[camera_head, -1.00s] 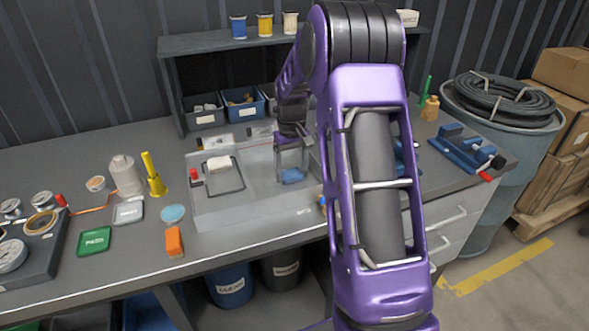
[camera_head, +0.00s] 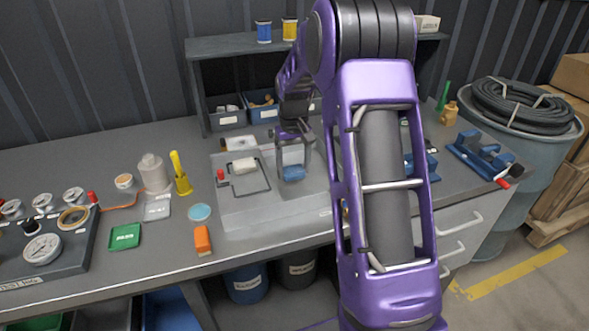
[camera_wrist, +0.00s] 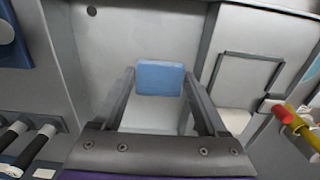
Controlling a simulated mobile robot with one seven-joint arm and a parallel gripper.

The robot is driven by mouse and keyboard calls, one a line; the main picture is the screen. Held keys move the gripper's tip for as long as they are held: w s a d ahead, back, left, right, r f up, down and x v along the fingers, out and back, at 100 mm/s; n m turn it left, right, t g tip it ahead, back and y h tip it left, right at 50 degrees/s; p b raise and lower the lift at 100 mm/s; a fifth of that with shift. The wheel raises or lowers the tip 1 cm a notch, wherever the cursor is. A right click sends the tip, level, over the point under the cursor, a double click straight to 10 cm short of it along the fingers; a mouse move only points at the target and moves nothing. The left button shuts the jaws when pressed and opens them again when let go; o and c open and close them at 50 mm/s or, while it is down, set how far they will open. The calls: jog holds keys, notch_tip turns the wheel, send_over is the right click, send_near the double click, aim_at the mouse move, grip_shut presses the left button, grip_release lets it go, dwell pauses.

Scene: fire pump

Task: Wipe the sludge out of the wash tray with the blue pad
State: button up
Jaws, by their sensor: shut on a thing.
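The blue pad (camera_head: 292,173) is held in my gripper (camera_head: 293,168), low over the middle of the grey wash tray (camera_head: 270,213). In the wrist view the pad (camera_wrist: 160,78) sits between the two fingertips (camera_wrist: 159,72), with pale tray floor around it. I cannot tell whether the pad touches the floor. I make out no clear sludge in either view. My arm hides the right part of the tray in the head view.
An orange block (camera_head: 202,240), a teal disc (camera_head: 199,212) and a yellow funnel (camera_head: 180,175) stand left of the tray. Shelf bins (camera_head: 227,114) stand behind. A blue vise (camera_head: 480,152) is at right.

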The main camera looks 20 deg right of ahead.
jog(key=shift+r+p, duration=0.95)
jog(key=shift+r, duration=1.25)
jog(key=shift+a, duration=0.1)
